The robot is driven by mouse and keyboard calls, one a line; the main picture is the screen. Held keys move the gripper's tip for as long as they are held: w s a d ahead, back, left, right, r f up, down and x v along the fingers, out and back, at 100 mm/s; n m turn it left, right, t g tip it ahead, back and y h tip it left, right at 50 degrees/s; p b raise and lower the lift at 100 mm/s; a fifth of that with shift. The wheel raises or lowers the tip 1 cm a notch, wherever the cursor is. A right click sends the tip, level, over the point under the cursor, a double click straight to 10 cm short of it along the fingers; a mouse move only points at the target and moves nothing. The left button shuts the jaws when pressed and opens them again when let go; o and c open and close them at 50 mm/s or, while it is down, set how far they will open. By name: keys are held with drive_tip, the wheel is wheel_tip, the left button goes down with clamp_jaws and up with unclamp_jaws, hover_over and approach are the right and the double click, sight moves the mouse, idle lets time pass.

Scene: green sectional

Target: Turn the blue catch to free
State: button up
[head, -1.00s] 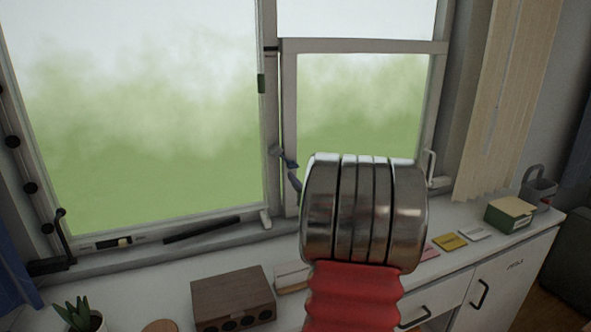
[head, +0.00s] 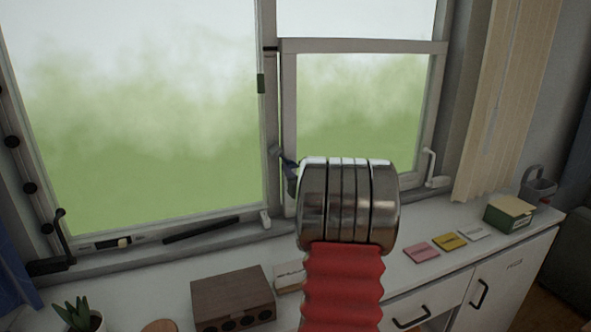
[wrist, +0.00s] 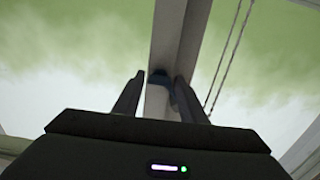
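The blue catch (head: 288,163) is on the upright frame between the two window panes, just left of my metal wrist in the head view. My wrist covers most of the area around it. In the wrist view, the dark blue catch (wrist: 160,77) shows against the grey upright, between the tips of my gripper (wrist: 159,82). The fingers are apart, and the catch appears nearer the right finger. I cannot tell whether either finger touches it or how far it reaches between them.
On the white counter (head: 350,290) are a brown box (head: 232,298), a plant (head: 78,314), coloured note pads (head: 421,253) and a green box (head: 510,212).

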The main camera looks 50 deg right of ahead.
drive_tip(key=c, duration=0.8)
drive_tip(key=shift+o, duration=0.2)
drive_tip(key=shift+m, duration=0.4)
drive_tip(key=m, duration=0.3)
drive_tip(key=shift+m, duration=0.3)
drive_tip(key=m, duration=0.4)
drive_tip(key=shift+s+d+m, duration=0.1)
drive_tip(key=shift+m, duration=0.2)
drive_tip(key=m, duration=0.9)
drive_tip(key=shift+s+d+f, duration=0.1)
drive_tip(key=shift+f, duration=0.05)
